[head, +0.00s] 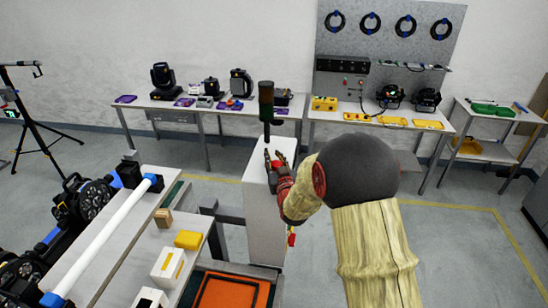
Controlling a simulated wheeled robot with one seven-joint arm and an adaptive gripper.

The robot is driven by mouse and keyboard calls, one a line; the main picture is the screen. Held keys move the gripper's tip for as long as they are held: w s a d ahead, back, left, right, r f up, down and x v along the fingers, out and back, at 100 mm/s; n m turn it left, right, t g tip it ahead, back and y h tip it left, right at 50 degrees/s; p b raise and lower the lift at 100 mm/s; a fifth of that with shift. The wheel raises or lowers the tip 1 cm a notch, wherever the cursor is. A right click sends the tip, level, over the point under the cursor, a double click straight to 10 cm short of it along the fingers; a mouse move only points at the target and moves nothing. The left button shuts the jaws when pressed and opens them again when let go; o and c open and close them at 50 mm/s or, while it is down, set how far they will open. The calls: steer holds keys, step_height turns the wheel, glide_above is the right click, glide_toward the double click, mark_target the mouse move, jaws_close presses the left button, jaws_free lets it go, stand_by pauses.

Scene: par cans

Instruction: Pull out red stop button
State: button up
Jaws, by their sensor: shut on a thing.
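The red stop button (275,164) shows as a small red spot on the top of the white cabinet (266,215), between the dark fingers of my gripper. My gripper (273,156) reaches in from the right over the cabinet top and is shut on the red button. The fingers hide part of the button, and its base is too small to make out. A dark signal tower (266,103) stands upright on the cabinet just behind the gripper.
A workbench (225,111) with stage lights and cases stands behind, and a second bench (327,117) stands to its right. A near table (128,275) holds a white tube (105,235) and a yellow box (188,240). Floor is open at the right.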

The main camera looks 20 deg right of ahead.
jaws_close()
steer(key=shift+r, duration=0.1)
steer(key=shift+r+b, duration=0.35)
steer(key=shift+b, duration=0.55)
steer(key=shift+r, duration=0.3)
steer(key=o, duration=1.1)
jaws_free()
steer(key=shift+f, duration=0.1)
steer(key=shift+c, duration=0.2)
steer(key=s, duration=0.4)
steer(key=s+a, duration=0.1)
steer(key=s, duration=0.3)
steer(key=s+a, duration=0.1)
steer(key=s, duration=0.2)
steer(key=shift+s+a, duration=0.2)
steer(key=shift+s, duration=0.2)
